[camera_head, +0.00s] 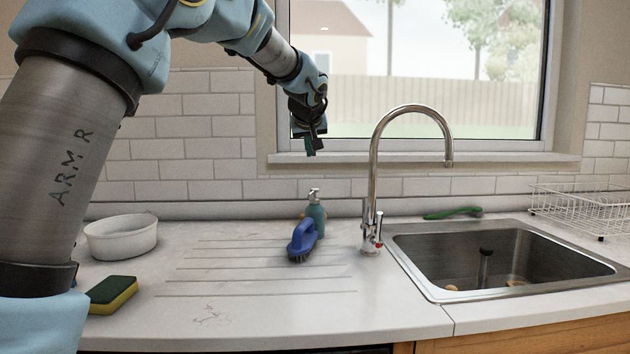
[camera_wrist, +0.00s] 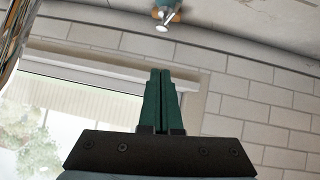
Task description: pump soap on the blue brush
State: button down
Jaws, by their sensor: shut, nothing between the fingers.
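The blue brush (camera_head: 302,241) lies on the ridged drainboard, bristles down, just in front of the soap pump bottle. The teal soap bottle (camera_head: 317,216) stands upright with a silver pump head (camera_head: 314,195); the brush hides part of its lower body. My gripper (camera_head: 311,150) is high above the bottle, in front of the window sill, with its fingers closed and empty. In the wrist view the closed green fingers (camera_wrist: 161,88) point up the picture, and the pump head (camera_wrist: 163,22) shows at the top edge, apart from the fingertips. The brush is not seen there.
The chrome faucet (camera_head: 373,190) rises right of the bottle, beside the sink (camera_head: 440,288). A green brush (camera_head: 452,213) lies behind the sink. A white bowl (camera_head: 121,237) and a sponge (camera_head: 112,294) are at left. A wire rack (camera_head: 585,210) stands at right.

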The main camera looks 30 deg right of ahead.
jog(key=p, duration=0.3)
send_over(314, 190)
jog(key=s+a, duration=0.2)
jog(key=f, duration=0.5)
jog(key=shift+w+d+f, duration=0.25)
jog(key=f, duration=0.3)
jog(key=shift+w+d+f+p, duration=0.2)
jog(key=shift+w+d+p, duration=0.05)
jog(key=shift+d+p, duration=0.15)
jog(key=shift+f, duration=0.6)
jog(key=shift+f, duration=0.1)
jog(key=f+b, duration=0.1)
jog(key=b, duration=0.2)
jog(key=shift+f, duration=0.4)
jog(key=shift+r, duration=0.1)
